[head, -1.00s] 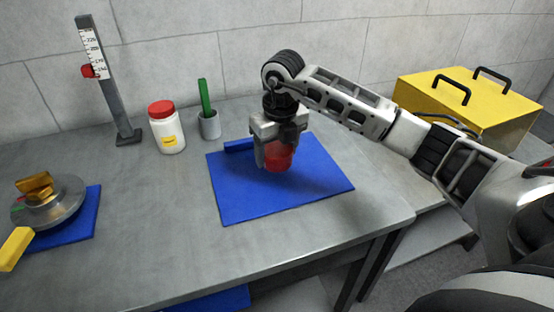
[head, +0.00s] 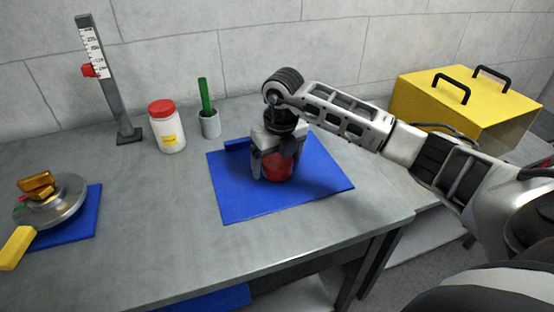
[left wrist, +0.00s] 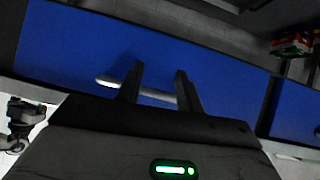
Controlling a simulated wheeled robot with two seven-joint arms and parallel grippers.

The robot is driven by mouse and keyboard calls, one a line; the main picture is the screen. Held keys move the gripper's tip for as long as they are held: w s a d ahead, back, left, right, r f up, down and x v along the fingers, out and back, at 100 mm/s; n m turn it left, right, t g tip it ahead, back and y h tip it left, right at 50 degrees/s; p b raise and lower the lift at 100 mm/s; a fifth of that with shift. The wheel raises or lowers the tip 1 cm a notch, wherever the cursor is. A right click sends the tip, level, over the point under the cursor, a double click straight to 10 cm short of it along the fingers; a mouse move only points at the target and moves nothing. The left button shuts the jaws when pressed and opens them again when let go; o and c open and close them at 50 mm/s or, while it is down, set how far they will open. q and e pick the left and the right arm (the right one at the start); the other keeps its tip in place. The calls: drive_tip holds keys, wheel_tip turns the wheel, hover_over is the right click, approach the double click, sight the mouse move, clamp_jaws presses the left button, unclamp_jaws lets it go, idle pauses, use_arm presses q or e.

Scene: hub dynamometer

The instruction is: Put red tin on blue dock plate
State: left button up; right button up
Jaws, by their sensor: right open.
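The red tin (head: 277,168) stands upright on the blue dock plate (head: 242,204), a flat blue sheet with a raised blue strip at its back left edge. My right gripper (head: 273,176) is over the tin from above, its fingers open around the tin's sides and hiding part of it. My left gripper (left wrist: 160,72) shows only in the left wrist view. Its two fingers are apart, in front of a blue panel (left wrist: 80,45) with a pale bar handle (left wrist: 155,92); whether they touch the handle I cannot tell.
A white jar with a red lid (head: 167,128), a grey cup with a green stick (head: 209,124) and a gauge post (head: 115,100) stand behind. A metal hub (head: 52,208) sits on another blue mat at left. A yellow case (head: 455,100) stands at right.

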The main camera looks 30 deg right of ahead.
sight(281, 163)
wheel_tip(281, 163, up, 12)
drive_tip(key=s, duration=0.1)
drive_tip(key=shift+s+b, duration=0.25)
drive_tip(key=shift+b, duration=0.2)
drive_tip(key=shift+s+a, duration=0.1)
